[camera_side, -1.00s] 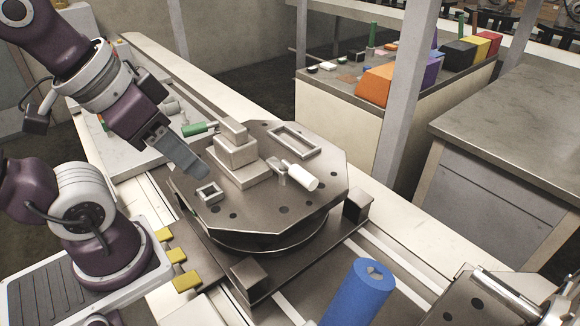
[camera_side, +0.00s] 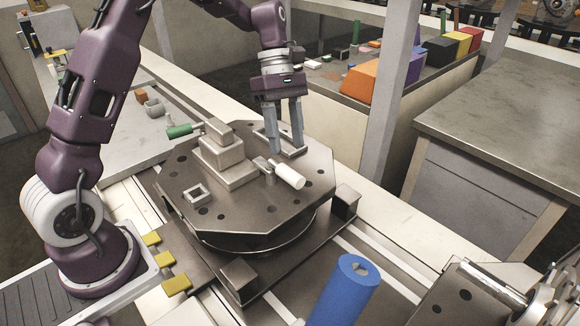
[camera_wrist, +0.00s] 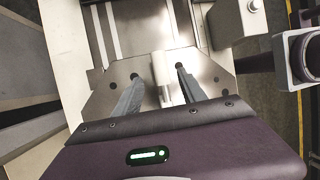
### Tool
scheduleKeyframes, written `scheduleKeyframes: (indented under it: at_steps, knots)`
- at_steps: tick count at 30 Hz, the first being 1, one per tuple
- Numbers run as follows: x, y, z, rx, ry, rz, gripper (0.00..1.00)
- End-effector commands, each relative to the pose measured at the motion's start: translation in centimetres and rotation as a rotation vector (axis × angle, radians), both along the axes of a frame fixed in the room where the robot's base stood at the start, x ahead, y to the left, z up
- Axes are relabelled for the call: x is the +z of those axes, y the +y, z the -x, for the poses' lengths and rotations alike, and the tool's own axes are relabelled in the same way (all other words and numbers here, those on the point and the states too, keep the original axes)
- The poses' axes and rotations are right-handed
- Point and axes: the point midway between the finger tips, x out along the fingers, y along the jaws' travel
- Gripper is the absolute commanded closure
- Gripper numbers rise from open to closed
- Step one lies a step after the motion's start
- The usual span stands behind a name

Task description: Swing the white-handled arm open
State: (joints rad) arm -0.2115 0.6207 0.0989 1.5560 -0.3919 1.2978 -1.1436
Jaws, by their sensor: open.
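The white handle (camera_side: 290,176) belongs to a short arm that pivots at a small bracket (camera_side: 262,164) on the dark eight-sided plate (camera_side: 240,205). The arm lies close to the stepped grey block (camera_side: 222,152) and points to the front right. My gripper (camera_side: 288,151) points down just behind the white handle, fingers apart and empty. In the wrist view my gripper (camera_wrist: 160,73) shows the white handle (camera_wrist: 164,76) between its two fingers in the picture. I cannot tell how far the fingertips are above the plate.
A blue cylinder (camera_side: 345,290) stands in front.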

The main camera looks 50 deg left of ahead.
Motion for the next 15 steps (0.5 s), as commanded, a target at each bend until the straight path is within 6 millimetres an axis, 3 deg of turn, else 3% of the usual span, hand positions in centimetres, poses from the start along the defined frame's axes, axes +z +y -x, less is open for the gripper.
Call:
scheduleKeyframes:
  at_steps: [9, 15]
  knots:
    - [-5.1, -2.2, 1.1, -0.002, 0.002, 0.000, 0.51]
    - [-5.9, -2.6, 1.3, -0.004, -0.002, -0.001, 0.51]
